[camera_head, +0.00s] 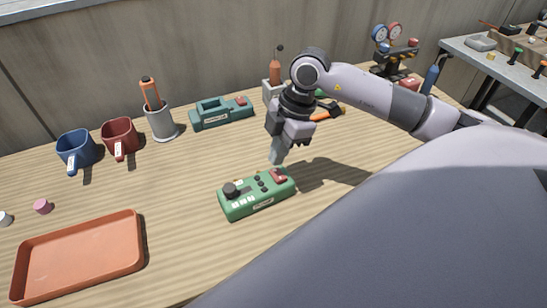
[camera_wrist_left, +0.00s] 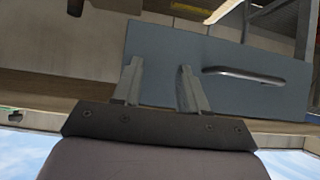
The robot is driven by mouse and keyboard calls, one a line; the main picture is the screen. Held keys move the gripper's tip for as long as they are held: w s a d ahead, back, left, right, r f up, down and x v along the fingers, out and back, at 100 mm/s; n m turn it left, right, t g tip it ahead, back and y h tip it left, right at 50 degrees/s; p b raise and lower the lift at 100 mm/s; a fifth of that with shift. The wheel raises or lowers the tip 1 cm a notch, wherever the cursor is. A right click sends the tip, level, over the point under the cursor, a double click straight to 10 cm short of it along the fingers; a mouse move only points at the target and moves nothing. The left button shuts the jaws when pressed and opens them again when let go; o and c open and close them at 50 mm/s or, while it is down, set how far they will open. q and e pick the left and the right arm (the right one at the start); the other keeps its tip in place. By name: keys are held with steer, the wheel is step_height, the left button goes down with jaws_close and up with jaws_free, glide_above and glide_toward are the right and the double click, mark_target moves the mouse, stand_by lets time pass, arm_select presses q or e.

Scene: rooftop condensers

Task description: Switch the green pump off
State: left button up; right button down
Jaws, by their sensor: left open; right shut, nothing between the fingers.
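A green pump (camera_head: 257,197) lies on the wooden table. It has a black knob at its left end, small dark buttons, pale labels and a red rocker switch (camera_head: 279,175) at its right end. My right gripper (camera_head: 277,160) points down with its fingers shut and empty. Its tips are at the far edge of the red switch in the picture; I cannot tell whether they touch it. My left gripper (camera_wrist_left: 157,85) shows only in the left wrist view, open and empty, in front of a blue-grey panel with a bar handle.
A teal device (camera_head: 222,113) with a red switch stands behind the pump. Blue (camera_head: 76,149) and red (camera_head: 119,138) mugs and a grey cup (camera_head: 161,123) stand at the back left. An orange tray (camera_head: 80,256) lies front left. The table between tray and pump is clear.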

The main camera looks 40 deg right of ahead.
steer(key=shift+w+r, duration=0.1)
steer(key=shift+r, duration=0.45)
steer(key=w+v, duration=0.2)
steer(key=v, duration=0.7)
steer(key=shift+d, duration=0.3)
steer(key=shift+r, duration=0.1)
